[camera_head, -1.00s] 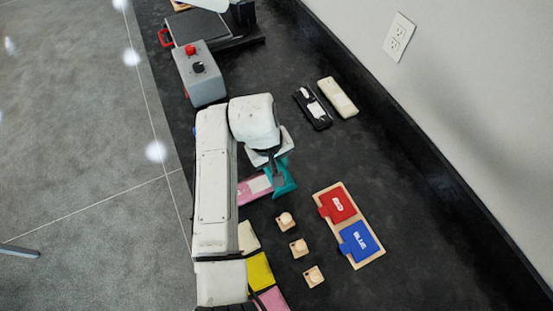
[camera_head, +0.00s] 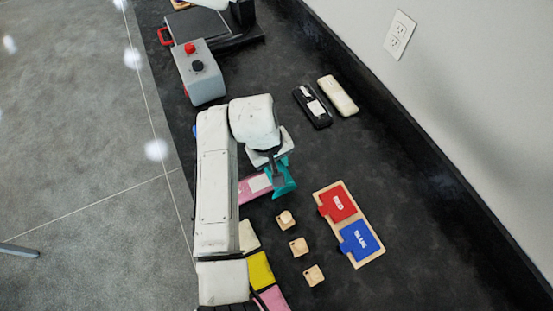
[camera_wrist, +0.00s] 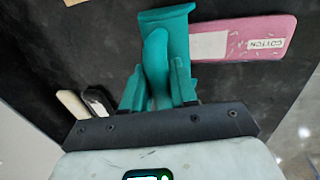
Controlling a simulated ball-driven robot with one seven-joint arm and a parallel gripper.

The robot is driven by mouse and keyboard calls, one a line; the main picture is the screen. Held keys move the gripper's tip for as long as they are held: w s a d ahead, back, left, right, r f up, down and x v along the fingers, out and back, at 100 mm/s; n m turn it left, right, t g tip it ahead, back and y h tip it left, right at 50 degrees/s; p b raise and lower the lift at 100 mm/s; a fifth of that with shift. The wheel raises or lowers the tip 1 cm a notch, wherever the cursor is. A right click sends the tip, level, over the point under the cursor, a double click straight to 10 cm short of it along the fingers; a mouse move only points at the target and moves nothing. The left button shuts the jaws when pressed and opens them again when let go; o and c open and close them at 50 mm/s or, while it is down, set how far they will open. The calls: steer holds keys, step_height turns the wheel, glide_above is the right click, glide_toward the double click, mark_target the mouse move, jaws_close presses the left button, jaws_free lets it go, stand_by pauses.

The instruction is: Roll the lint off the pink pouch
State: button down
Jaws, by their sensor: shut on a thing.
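The pink pouch (camera_head: 246,196) lies flat on the dark counter, partly hidden by my arm in the head view. In the wrist view the pouch (camera_wrist: 278,28) shows a small COTTON label, pale lint specks and a larger white patch. My gripper (camera_wrist: 157,78) has teal fingers, shut on a teal tool, which I take to be the lint roller (camera_wrist: 160,22). The tool's wide end is at the pouch's edge; I cannot tell whether it touches. In the head view my gripper (camera_head: 275,172) is above the pouch's right end.
A wooden tray (camera_head: 371,258) with red and blue pieces lies to the right, with several knobbed wooden blocks (camera_head: 299,247) beside it. Black (camera_head: 312,107) and cream (camera_head: 338,96) bars lie farther back. A grey box (camera_head: 199,75) stands at back left. The counter's right side is clear up to the wall.

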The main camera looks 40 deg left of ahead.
steer(key=shift+s, duration=0.15)
steer(key=shift+s+a+p, duration=0.35)
steer(key=shift+s+p, duration=0.05)
steer(key=shift+s, duration=0.35)
steer(key=shift+s+a+p, duration=0.3)
steer(key=shift+s+p, duration=0.05)
steer(key=shift+s, duration=0.45)
steer(key=shift+s+a+p, duration=0.35)
steer(key=shift+s+p, duration=0.05)
steer(key=shift+s, duration=0.35)
steer(key=shift+s+a+p, duration=0.4)
steer(key=shift+s+a, duration=0.2)
steer(key=shift+s, duration=0.9)
steer(key=shift+s+a+p, duration=0.45)
steer(key=shift+s+a, duration=0.2)
steer(key=shift+s, duration=0.85)
steer(key=shift+s+a+p, duration=0.4)
steer(key=shift+s+a, duration=0.2)
steer(key=shift+s, duration=0.9)
steer(key=shift+w, duration=0.1)
steer(key=shift+w+d, duration=0.95)
steer(key=shift+w, duration=1.35)
steer(key=shift+w+d, duration=0.95)
steer(key=shift+w, duration=1.3)
steer(key=shift+w+d, duration=0.95)
steer(key=shift+w, duration=1.35)
steer(key=shift+r+p, duration=0.5)
steer(key=shift+r, duration=3)
